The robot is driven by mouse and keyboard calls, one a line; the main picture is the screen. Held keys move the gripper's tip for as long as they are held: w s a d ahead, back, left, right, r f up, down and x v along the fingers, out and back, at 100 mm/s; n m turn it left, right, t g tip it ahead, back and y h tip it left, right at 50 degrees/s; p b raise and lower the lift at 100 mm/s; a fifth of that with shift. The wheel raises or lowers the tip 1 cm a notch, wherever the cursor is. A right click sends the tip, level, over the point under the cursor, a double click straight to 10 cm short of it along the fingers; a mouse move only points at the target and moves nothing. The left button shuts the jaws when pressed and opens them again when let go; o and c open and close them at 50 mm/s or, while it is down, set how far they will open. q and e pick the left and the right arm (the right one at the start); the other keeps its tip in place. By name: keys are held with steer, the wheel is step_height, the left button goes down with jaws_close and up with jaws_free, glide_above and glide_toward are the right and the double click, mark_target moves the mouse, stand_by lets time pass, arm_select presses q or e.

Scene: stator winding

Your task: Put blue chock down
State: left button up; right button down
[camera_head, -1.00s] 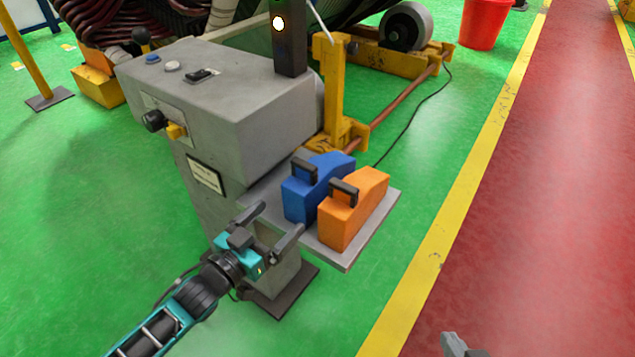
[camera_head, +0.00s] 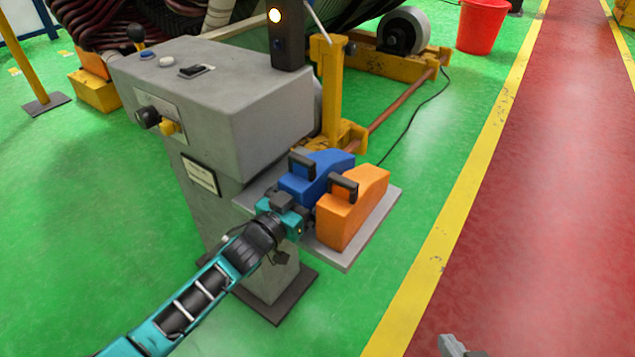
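The blue chock (camera_head: 328,171), a wedge-like block with a black handle, rests on the grey shelf (camera_head: 378,227) of the grey control stand. An orange chock (camera_head: 352,209) with a black handle sits beside it, nearer to me. My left gripper (camera_head: 305,209) is right up against the near end of the blue chock. Its fingers are mostly hidden in the dark area between gripper body and chocks, so I cannot see whether they grip. Only a grey tip of my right gripper (camera_head: 457,346) shows at the bottom edge, far from both chocks.
The control stand (camera_head: 215,100) with buttons and a lit lamp (camera_head: 275,16) rises behind the shelf. A yellow frame with a roller (camera_head: 404,30) and a red bucket (camera_head: 482,25) stand further back. The green floor and red walkway at right are clear.

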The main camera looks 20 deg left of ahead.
arm_select(q)
steer(key=shift+c, duration=0.4)
steer(key=c, duration=1.4)
steer(key=shift+r, duration=0.15)
steer(key=shift+c, duration=0.9)
steer(key=shift+r, duration=0.15)
